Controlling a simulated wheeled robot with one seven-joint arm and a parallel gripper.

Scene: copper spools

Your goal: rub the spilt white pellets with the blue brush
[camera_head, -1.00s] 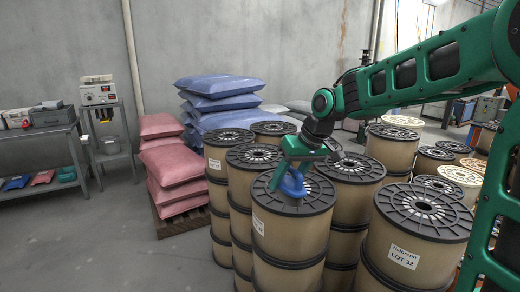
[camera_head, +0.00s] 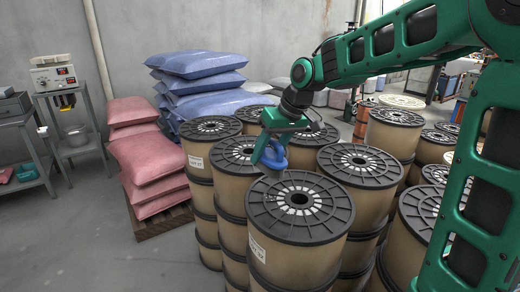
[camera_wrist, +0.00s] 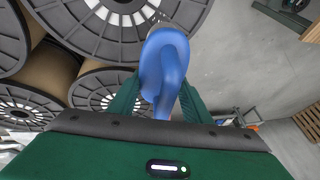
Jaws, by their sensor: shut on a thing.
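My gripper (camera_head: 268,156) is shut on the blue brush (camera_head: 274,152). In the head view the brush is over the far left rim of the nearest middle spool (camera_head: 320,230), with a greyish part below its blue body. I cannot tell whether it touches the spool. In the wrist view the blue brush (camera_wrist: 166,62) stands between the two green fingers. White marks ring the spool's hub, but I cannot tell any loose white pellets from the spool's own pale slots.
Several other spools, among them one behind right (camera_head: 362,165) and one behind left (camera_head: 240,155), crowd around. Pink sacks (camera_head: 145,160) and blue sacks (camera_head: 205,95) are stacked on the left. A metal stand with a device (camera_head: 55,75) is by the wall. Grey floor lies open at left.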

